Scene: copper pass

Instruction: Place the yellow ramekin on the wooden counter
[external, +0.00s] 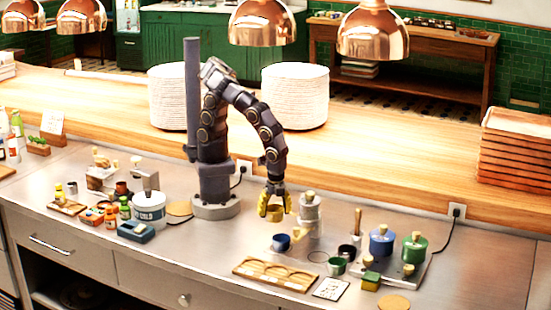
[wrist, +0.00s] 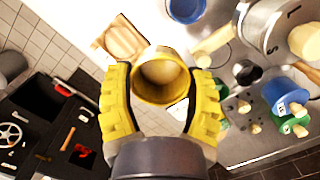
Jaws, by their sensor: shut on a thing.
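The yellow ramekin (wrist: 163,88) is between the two yellow fingers of my gripper (wrist: 165,78) in the wrist view. Its open mouth faces the camera and its inside looks empty. In the external view my gripper (external: 275,204) points down over the steel worktop, with the ramekin (external: 273,213) low between its fingers. I cannot tell there whether the ramekin touches the worktop. The wooden counter (external: 400,168) is the long, pale raised ledge behind my arm.
Stacks of white plates (external: 295,97) and wooden trays (external: 515,150) stand on the wooden counter, with bare wood between them. A grey canister (external: 310,210) stands close right of my gripper. A blue cup (external: 281,243) and slotted wooden board (external: 275,274) are in front. Copper lamps (external: 372,35) hang above.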

